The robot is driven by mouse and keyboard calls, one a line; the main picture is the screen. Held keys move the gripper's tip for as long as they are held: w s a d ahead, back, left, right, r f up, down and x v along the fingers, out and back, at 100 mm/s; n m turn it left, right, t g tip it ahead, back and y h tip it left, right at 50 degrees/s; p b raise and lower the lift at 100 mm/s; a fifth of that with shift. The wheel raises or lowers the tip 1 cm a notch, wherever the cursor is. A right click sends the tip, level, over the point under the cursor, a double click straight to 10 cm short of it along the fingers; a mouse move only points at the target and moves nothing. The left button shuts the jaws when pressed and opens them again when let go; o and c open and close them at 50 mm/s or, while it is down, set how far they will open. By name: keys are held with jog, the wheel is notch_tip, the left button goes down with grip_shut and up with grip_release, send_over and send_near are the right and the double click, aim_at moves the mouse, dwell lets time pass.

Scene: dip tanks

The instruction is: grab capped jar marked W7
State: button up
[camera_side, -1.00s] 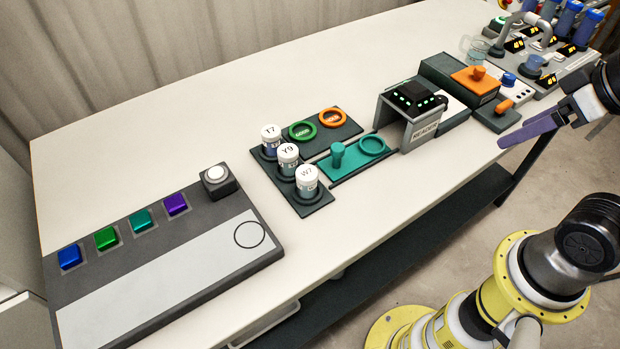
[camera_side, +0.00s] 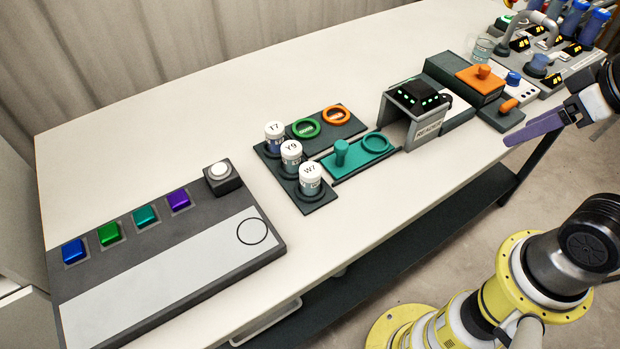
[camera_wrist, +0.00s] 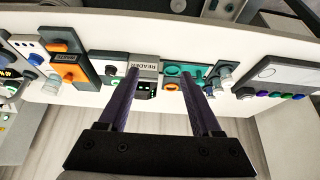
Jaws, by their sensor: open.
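The capped jar marked W7 (camera_side: 311,179) has a white cap and stands upright at the near end of a dark rack (camera_side: 328,201). Jars Y9 (camera_side: 291,156) and T7 (camera_side: 275,136) stand behind it in the same row. My gripper (camera_side: 519,140) is at the right edge of the side view, far to the right of W7 and apart from it. In the wrist view my gripper (camera_wrist: 160,85) shows two purple fingers spread wide with nothing between them. The jars are small at the right there, and their labels cannot be read.
A teal slide plate (camera_side: 358,156) with a knob lies right of the jars, then a grey READER arch (camera_side: 416,118) and orange-topped block (camera_side: 478,76). A panel with coloured buttons (camera_side: 165,260) lies left. White table is clear behind and between them.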

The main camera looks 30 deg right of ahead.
dwell(0.3)
jog(key=w+a+r+n, duration=0.2)
jog(key=w+r+n, duration=0.4)
jog(key=r+n, duration=0.1)
jog(key=n+g, duration=0.6)
jog(key=n, duration=0.5)
send_over(310, 169)
notch_tip(310, 169, down, 11)
jog(key=f, duration=0.7)
jog(key=shift+s+f, duration=0.2)
jog(key=shift+f, duration=0.1)
jog(key=shift+w+f, duration=0.15)
jog(key=shift+f, duration=2.8)
